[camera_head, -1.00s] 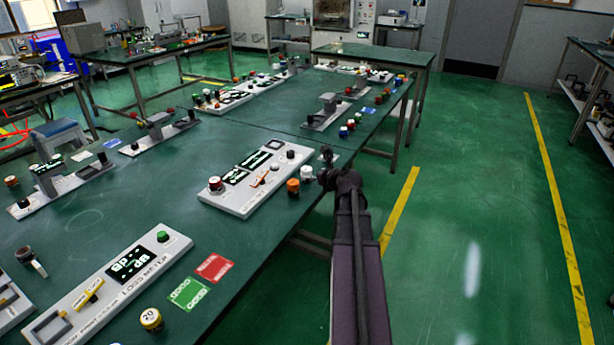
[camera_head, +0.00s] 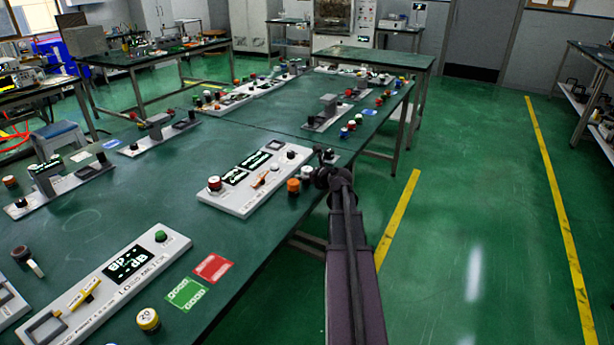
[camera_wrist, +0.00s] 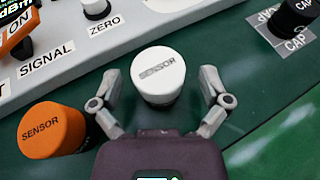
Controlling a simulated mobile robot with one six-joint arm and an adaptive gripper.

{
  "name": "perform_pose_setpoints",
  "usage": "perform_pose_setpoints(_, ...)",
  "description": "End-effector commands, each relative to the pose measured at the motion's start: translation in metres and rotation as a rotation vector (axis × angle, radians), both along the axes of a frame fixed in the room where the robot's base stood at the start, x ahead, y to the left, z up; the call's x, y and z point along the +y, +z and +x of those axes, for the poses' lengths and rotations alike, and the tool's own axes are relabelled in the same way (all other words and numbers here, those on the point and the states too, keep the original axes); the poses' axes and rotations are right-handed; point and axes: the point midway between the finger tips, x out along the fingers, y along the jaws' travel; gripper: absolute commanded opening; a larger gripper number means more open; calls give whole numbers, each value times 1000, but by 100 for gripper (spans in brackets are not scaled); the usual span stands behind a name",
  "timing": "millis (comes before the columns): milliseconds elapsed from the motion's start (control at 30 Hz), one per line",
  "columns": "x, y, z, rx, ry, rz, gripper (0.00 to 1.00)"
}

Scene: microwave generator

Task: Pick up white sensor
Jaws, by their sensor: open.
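The white sensor (camera_wrist: 158,76) is a short cylinder with "SENSOR" on its top. It stands upright on the green table between the two open fingers of my gripper (camera_wrist: 160,92) in the wrist view. Gaps show between the sensor and both fingers. In the head view, the white sensor (camera_head: 307,172) is partly visible just left of my gripper (camera_head: 322,160), near the table's edge. The gripper's fingers are hard to make out there.
An orange sensor (camera_wrist: 52,130) stands close to the left finger. The panel (camera_wrist: 125,30) with SIGNAL and ZERO labels lies just behind. A black CAP piece (camera_wrist: 294,17) is at upper right. The table edge drops to the floor on the right.

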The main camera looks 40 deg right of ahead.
Motion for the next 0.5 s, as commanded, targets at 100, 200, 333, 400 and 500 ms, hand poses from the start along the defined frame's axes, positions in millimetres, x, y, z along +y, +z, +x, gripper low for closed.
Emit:
perform_pose_setpoints(100,0,0,0,0,0,0,85)
perform_pose_setpoints(200,0,0,0,0,0,0,55)
perform_pose_setpoints(333,0,0,0,0,0,0,16)
perform_pose_setpoints(400,0,0,0,0,0,0,3)
perform_pose_setpoints(500,0,0,0,0,0,0,3)
